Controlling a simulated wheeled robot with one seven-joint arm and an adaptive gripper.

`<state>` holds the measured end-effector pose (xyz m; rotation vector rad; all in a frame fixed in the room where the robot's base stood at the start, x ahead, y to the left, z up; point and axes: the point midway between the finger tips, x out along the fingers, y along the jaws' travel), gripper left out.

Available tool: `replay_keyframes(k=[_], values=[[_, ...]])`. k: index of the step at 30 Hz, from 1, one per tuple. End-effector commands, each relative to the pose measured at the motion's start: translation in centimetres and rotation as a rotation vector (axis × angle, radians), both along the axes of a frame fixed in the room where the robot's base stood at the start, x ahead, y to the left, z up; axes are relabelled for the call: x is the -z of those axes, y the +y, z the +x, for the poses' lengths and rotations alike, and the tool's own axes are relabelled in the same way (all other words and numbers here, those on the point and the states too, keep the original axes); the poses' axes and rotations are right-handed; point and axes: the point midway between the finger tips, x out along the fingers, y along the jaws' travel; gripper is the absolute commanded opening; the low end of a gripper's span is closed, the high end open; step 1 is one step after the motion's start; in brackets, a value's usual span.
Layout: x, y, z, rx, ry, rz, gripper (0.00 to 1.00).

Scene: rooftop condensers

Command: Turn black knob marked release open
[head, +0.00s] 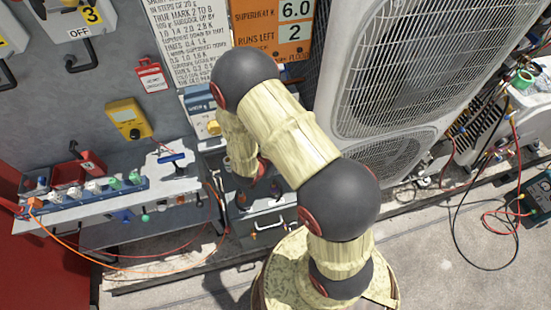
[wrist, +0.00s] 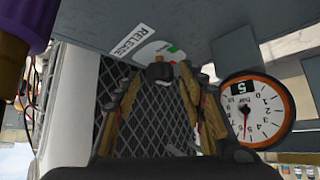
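In the wrist view, a label reading RELEASE (wrist: 130,42) is fixed to a grey panel. The black knob (wrist: 159,71) sits beside it, in front of a pale round plate with green and red marks (wrist: 160,51). My gripper (wrist: 157,82) points at the knob, with its two fingers apart, one on each side of it. A gap seems to show between knob and fingers, but I cannot tell whether either finger touches. In the head view my arm hides the gripper and the knob.
A round gauge (wrist: 257,112) marked 5 is close right of my fingers. A purple and dark object (wrist: 22,35) is at the upper left. In the head view, a condenser unit (head: 420,60) stands behind my arm, and a cluttered shelf (head: 170,189) is at left.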

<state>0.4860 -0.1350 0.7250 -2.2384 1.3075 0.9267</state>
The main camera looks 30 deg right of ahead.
Motion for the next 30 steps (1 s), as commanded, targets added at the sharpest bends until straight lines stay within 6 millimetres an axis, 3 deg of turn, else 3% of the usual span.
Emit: replay_keyframes(k=[20,30], values=[[0.01,0.01,-0.03,0.0,0.0,0.0,0.0],[0.05,-0.05,-0.16,-0.047,0.002,0.0,0.0]])
